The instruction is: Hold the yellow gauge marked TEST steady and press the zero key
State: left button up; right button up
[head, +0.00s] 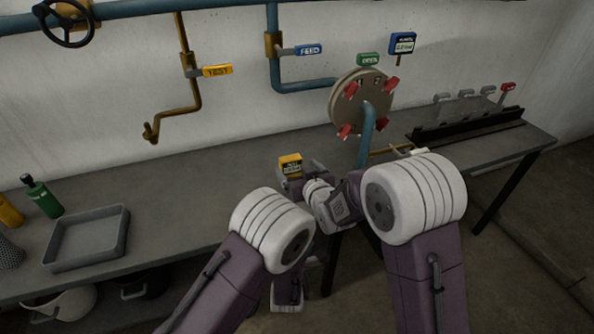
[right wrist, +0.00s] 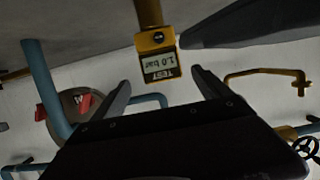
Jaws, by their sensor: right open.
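The yellow gauge marked TEST (head: 291,165) stands near the front edge of the table in the head view. In the right wrist view the yellow gauge (right wrist: 160,66) appears upside down, its display reading 1.0 bar. A round dark key (right wrist: 158,37) sits on its face beside the display. My right gripper (right wrist: 160,81) is open, its two fingertips apart on either side of the gauge's display end. I see no clear contact. In the head view my right gripper (head: 305,173) is partly hidden by its own wrist. My left gripper cannot be made out.
The grey table (head: 180,195) holds an empty tray (head: 88,237) and a green bottle (head: 42,198) at left. A round flange (head: 360,103) with red handles stands behind. A yellow TEST tag (head: 217,70) hangs on a wall pipe. A dark tapered shape (right wrist: 250,27) reaches beside the gauge.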

aim_at(288, 159)
jog(key=shift+s+a, duration=0.1)
jog(key=shift+a, duration=0.05)
jog(key=x, duration=0.9)
jog(key=c, duration=1.8)
pick_arm(q)
grip_shut()
dwell(2.8)
